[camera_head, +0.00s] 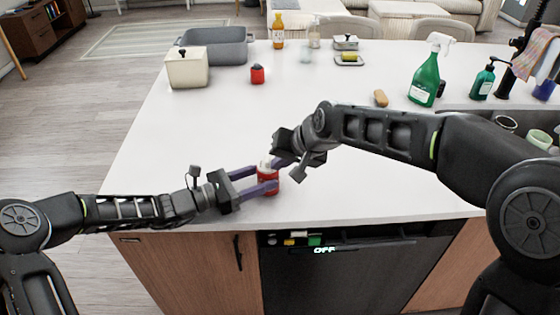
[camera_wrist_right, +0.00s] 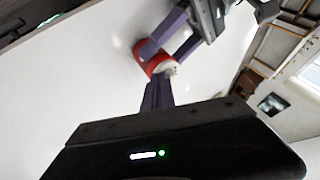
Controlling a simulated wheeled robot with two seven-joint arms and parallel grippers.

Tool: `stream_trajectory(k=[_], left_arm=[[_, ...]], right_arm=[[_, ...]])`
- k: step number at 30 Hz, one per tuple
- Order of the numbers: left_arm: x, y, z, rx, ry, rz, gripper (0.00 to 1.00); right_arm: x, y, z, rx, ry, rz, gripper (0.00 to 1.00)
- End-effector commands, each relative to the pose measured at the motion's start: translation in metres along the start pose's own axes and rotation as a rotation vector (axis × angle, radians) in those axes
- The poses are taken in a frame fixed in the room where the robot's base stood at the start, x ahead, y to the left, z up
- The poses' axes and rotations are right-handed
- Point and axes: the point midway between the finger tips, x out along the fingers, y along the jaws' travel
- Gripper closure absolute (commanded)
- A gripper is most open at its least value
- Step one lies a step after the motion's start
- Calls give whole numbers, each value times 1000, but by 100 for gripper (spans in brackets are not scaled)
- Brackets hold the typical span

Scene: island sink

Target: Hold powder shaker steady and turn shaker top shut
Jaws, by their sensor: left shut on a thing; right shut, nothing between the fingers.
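The powder shaker (camera_head: 268,183) is a small red can standing upright near the front edge of the white island counter. Its pale top (camera_head: 266,164) faces up. My left gripper (camera_head: 266,180) comes in from the left and is shut on the red body. My right gripper (camera_head: 275,163) is shut and empty, its fingertips right at the shaker's top. In the right wrist view the red body (camera_wrist_right: 146,52) sits between the left fingers, and the right fingers (camera_wrist_right: 160,80) point at the pale top (camera_wrist_right: 164,67). I cannot tell whether they touch it.
Another small red container (camera_head: 257,74) stands farther back beside a cream canister (camera_head: 187,68) and a grey tub (camera_head: 228,46). The counter around the shaker is clear.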

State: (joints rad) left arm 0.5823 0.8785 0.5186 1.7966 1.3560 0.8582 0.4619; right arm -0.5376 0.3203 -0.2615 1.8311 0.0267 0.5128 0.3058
Motion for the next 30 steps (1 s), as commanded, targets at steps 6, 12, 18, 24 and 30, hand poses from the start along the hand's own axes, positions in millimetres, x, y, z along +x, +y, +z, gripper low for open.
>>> stream_trajectory(k=[6, 12, 18, 24, 30], left_arm=[[0, 0, 0, 0, 0, 0, 96], [0, 0, 0, 0, 0, 0, 96], [0, 0, 0, 0, 0, 0, 96], [0, 0, 0, 0, 0, -1, 96], [0, 0, 0, 0, 0, -1, 96]], right_arm=[[0, -3, 3, 38, 20, 20, 100], [0, -7, 6, 110, 60, 60, 100], [1, -13, 10, 228, 125, 124, 100], [3, -19, 13, 377, 207, 206, 100], [5, -25, 15, 533, 290, 288, 100]])
